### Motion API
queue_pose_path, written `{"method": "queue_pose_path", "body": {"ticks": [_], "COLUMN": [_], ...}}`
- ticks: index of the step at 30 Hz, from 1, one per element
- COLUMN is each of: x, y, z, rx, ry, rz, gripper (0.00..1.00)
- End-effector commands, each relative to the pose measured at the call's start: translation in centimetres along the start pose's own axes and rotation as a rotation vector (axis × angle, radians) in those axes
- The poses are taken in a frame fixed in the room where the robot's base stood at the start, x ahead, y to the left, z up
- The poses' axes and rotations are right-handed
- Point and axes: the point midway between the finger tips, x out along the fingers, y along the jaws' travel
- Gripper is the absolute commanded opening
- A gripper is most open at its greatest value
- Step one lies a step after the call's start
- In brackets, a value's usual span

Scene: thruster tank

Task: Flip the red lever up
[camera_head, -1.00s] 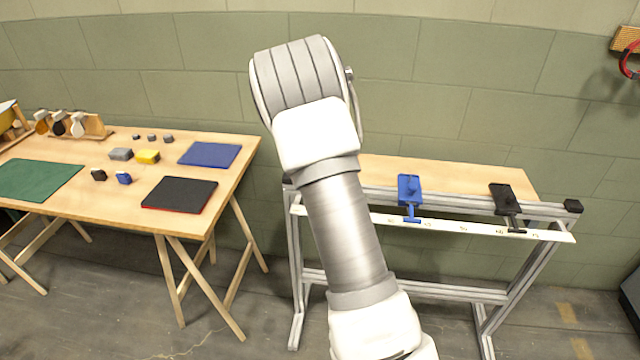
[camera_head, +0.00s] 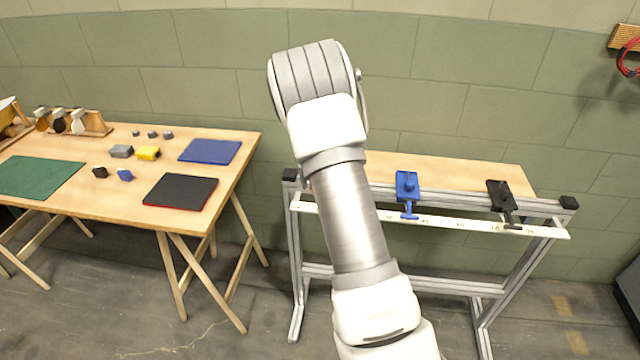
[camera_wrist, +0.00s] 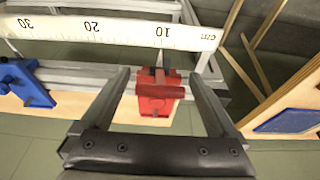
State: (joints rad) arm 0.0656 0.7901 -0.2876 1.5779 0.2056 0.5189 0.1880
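The red lever (camera_wrist: 157,92) shows in the wrist view as a red block with a red crossbar, mounted on the edge of the rack. In the head view my arm hides it. My gripper (camera_wrist: 161,76) is open. Its two fingers stand apart on the left and right of the red lever, with visible gaps on both sides. Nothing is seen between the fingers except the lever, and I cannot tell whether they reach to its depth.
A blue lever (camera_head: 407,187) and a black lever (camera_head: 502,196) sit further right on the rack, above a white ruler strip (camera_head: 450,223). The wooden table (camera_head: 95,203) at left holds mats and small blocks. Floor is clear between table and rack.

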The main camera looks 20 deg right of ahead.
Motion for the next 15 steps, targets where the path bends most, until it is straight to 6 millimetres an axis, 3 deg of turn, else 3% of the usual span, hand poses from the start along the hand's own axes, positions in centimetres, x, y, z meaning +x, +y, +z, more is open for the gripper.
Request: {"method": "queue_pose_path", "body": {"ticks": [9,15], "x": [-0.3,-3.1], "y": [0.0,-0.1], "z": [0.0,-0.1], "rx": [0.0,-0.001], "ry": [0.001,0.003], "rz": [0.0,-0.001], "gripper": [1.0,1.0]}}
